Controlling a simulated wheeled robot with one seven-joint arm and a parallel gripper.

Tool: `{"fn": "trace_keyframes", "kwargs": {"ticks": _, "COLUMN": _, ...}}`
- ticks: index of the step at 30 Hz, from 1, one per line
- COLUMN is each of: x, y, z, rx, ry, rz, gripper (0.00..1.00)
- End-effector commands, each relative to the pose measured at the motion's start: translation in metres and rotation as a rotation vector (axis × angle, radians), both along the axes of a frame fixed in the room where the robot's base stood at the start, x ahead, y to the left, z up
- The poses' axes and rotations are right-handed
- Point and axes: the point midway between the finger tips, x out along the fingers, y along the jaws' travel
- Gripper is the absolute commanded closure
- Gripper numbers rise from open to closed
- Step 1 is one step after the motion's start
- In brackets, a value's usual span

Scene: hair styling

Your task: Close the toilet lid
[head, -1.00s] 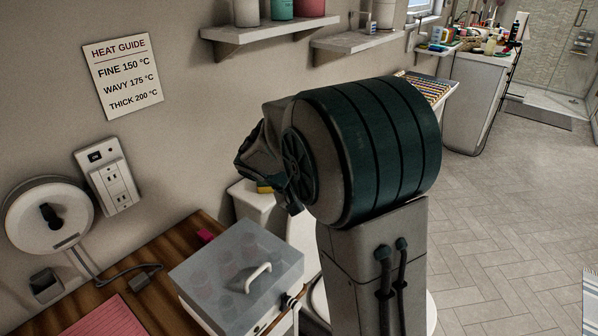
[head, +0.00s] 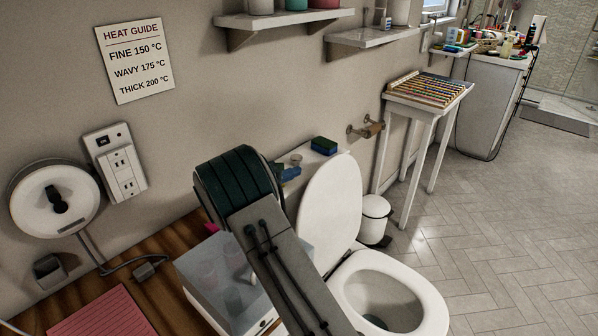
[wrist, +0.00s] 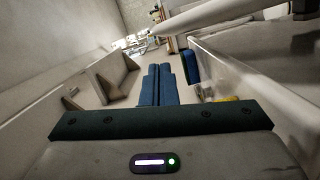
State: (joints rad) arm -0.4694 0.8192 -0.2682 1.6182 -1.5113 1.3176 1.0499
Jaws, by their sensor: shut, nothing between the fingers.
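The toilet lid (head: 331,200) stands upright, leaning back towards the cistern in the head view. The open toilet bowl with its white seat (head: 375,298) is below and in front of it. My gripper (head: 289,173) is partly hidden behind my arm; its blue fingers are just left of the lid's upper part, above the cistern area. In the wrist view my gripper's fingers (wrist: 157,84) lie together, shut and empty. A white rounded edge (wrist: 220,18) crosses the top right there, probably the lid; I cannot tell whether the fingers touch it.
A blue-green sponge (head: 324,145) lies on the cistern top, close to the fingers. A clear-lidded box (head: 215,275) stands on the wooden counter (head: 30,318) at left. A white bin (head: 375,218) and a side table (head: 428,92) are beyond the toilet. The floor at right is clear.

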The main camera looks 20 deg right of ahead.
Motion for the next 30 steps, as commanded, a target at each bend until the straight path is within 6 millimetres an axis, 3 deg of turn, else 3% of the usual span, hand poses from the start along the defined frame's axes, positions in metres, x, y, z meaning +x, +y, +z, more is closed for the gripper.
{"fn": "trace_keyframes", "kwargs": {"ticks": 6, "x": 0.015, "y": -0.04, "z": -0.001, "rx": 0.001, "ry": 0.002, "rz": -0.006, "gripper": 1.0}}
{"fn": "trace_keyframes", "kwargs": {"ticks": 13, "x": 0.028, "y": -0.068, "z": -0.002, "rx": 0.002, "ry": 0.001, "rz": -0.004, "gripper": 1.0}}
{"fn": "trace_keyframes", "kwargs": {"ticks": 30, "x": 0.031, "y": -0.075, "z": -0.003, "rx": 0.004, "ry": -0.001, "rz": 0.0, "gripper": 1.0}}
